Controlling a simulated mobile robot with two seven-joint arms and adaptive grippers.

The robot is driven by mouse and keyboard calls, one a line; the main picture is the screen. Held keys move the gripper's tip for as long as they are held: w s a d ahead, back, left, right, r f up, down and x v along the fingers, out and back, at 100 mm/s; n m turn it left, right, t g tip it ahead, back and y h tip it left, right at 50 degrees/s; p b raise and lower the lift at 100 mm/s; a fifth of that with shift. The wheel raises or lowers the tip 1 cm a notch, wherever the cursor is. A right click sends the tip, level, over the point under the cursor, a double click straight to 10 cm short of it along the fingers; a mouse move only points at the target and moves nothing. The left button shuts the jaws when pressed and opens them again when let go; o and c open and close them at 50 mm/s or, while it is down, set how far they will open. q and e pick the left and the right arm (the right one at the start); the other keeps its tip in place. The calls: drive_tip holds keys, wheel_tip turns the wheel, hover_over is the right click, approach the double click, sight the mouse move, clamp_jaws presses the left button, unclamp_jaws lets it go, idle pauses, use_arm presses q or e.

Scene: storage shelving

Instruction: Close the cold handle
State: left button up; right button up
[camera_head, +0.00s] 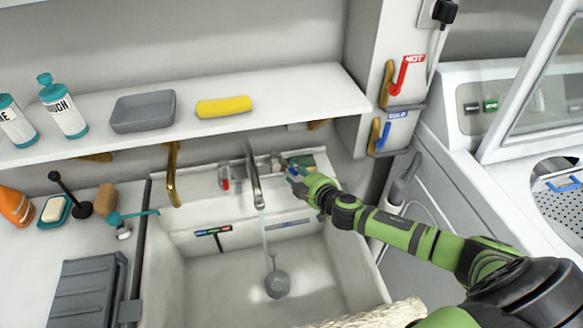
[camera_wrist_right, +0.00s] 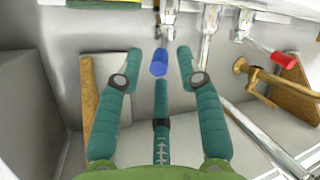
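The cold handle is blue; in the right wrist view its blue grip (camera_wrist_right: 158,69) lies between my two fingertips, and I see no clear contact. My right gripper (camera_wrist_right: 160,62) is open, with one green finger on each side of it. In the head view my right gripper (camera_head: 298,178) reaches in from the right to the right side of the tap (camera_head: 254,178) and largely hides the cold handle. A thin stream of water (camera_head: 265,232) runs from the tap. My left gripper is not in view.
A red handle (camera_head: 224,178) is left of the tap; it also shows in the right wrist view (camera_wrist_right: 284,60). The sink (camera_head: 190,290) lies below. A shelf (camera_head: 290,92) with bottles, a grey tray (camera_head: 143,111) and a yellow sponge (camera_head: 223,106) overhangs behind. A wall panel (camera_head: 372,80) stands right.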

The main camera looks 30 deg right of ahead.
sight(291, 168)
drive_tip(key=shift+x, duration=1.95)
